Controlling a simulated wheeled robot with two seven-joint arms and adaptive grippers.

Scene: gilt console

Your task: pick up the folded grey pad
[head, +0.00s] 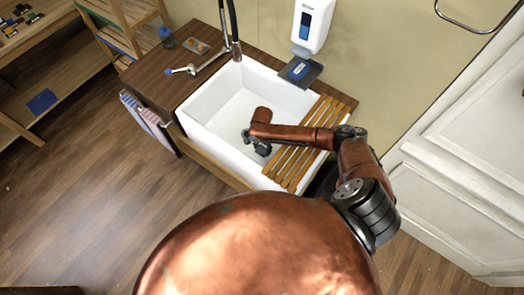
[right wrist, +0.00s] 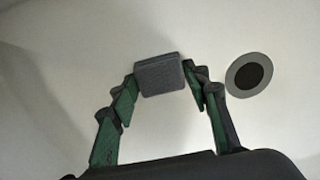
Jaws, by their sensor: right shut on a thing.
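The folded grey pad (right wrist: 160,75) is a small dark grey block in the right wrist view, between the two fingertips of my right gripper. The green-lined fingers press on its left and right sides, so the gripper is shut on it. In the head view my right gripper (head: 262,149) reaches down into the white sink (head: 184,116), near its right side. The pad cannot be made out in the head view, where the gripper and arm cover it. My left gripper is not in view.
The round drain (right wrist: 251,74) lies right of the pad. A slatted wooden rack (head: 307,143) spans the sink's right end under my right arm. A black faucet (head: 232,28) stands behind the sink. A dark tray with a blue item (head: 299,70) and a white dispenser (head: 313,24) are at the back.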

